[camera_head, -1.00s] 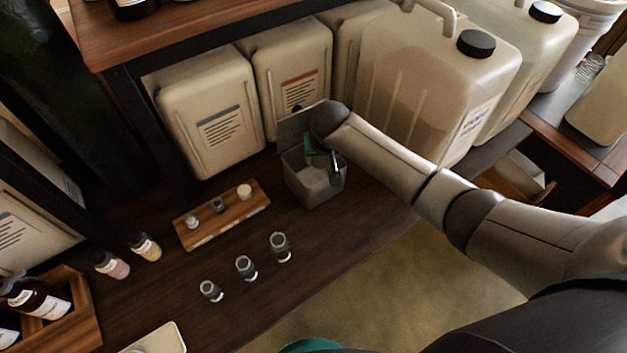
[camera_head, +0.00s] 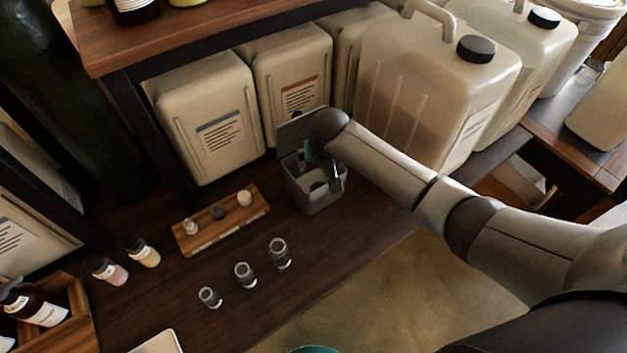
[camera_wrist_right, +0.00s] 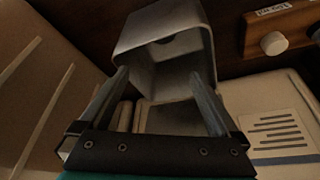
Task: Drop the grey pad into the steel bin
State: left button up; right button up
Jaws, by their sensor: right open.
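The steel bin (camera_head: 316,200) is a grey, open-topped box on the dark wooden bench, in front of the large cans. It also shows in the right wrist view (camera_wrist_right: 140,33). My right gripper (camera_head: 320,172) points down at the bin's mouth. In the right wrist view its two fingers (camera_wrist_right: 158,75) are spread with nothing between them. A dark grey rounded shape, which looks like the grey pad (camera_head: 319,187), lies inside the bin, partly hidden by the gripper and the wall. My left gripper is not in view.
A wooden rack (camera_head: 206,238) with several small items stands left of the bin. Several small glass jars (camera_head: 244,275) stand in front of it. Large cans (camera_head: 205,115) crowd close behind the bin, and a shelf (camera_head: 190,30) overhangs at upper left.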

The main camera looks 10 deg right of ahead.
jog(key=p+v, duration=0.3)
jog(key=v, duration=1.2)
jog(key=shift+p, duration=0.35)
jog(key=shift+s, duration=0.1)
